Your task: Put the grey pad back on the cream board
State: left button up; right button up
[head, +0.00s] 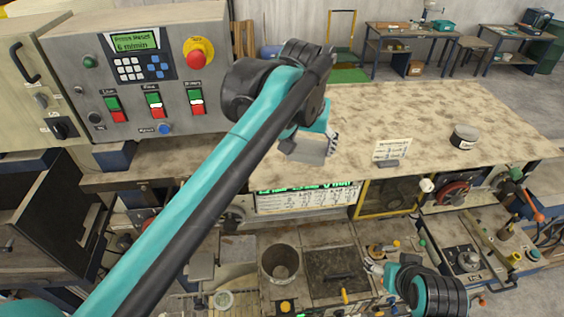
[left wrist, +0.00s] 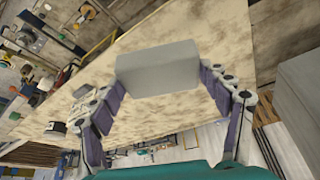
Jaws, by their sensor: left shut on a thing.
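My left gripper (head: 318,139) is shut on the grey pad (head: 304,154) and holds it over the left part of the cream board (head: 430,110). In the left wrist view the grey pad (left wrist: 158,66) is a plain, light-grey block between the two fingers, with the speckled cream board (left wrist: 200,25) behind it. I cannot tell how large the gap between pad and board is. My right gripper (head: 374,268) is low at the front right, well away from the pad. Its fingers are too small to tell whether they are open.
A control box (head: 140,75) with buttons stands left of the board. A round tin (head: 464,137) and a small sign (head: 391,150) stand on the board's right half. The lower bench holds a metal bucket (head: 280,264) and several tools. Much of the board is clear.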

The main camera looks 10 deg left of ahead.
pick_arm(q)
jog(key=a+f, duration=0.1)
jog(key=a, duration=0.1)
jog(key=w+a+f, duration=0.1)
jog(key=a, duration=0.1)
jog(key=w+a+f+p, duration=0.1)
jog(key=a+f, duration=0.1)
jog(key=shift+w+a, duration=0.1)
jog(key=shift+a, duration=0.1)
notch_tip(320, 180, down, 3)
jog(key=shift+f+p, duration=0.15)
jog(key=shift+p, duration=0.2)
jog(key=shift+f, duration=0.4)
jog(key=shift+f, duration=0.1)
jog(key=o, duration=1.2)
jog(key=shift+c, duration=0.2)
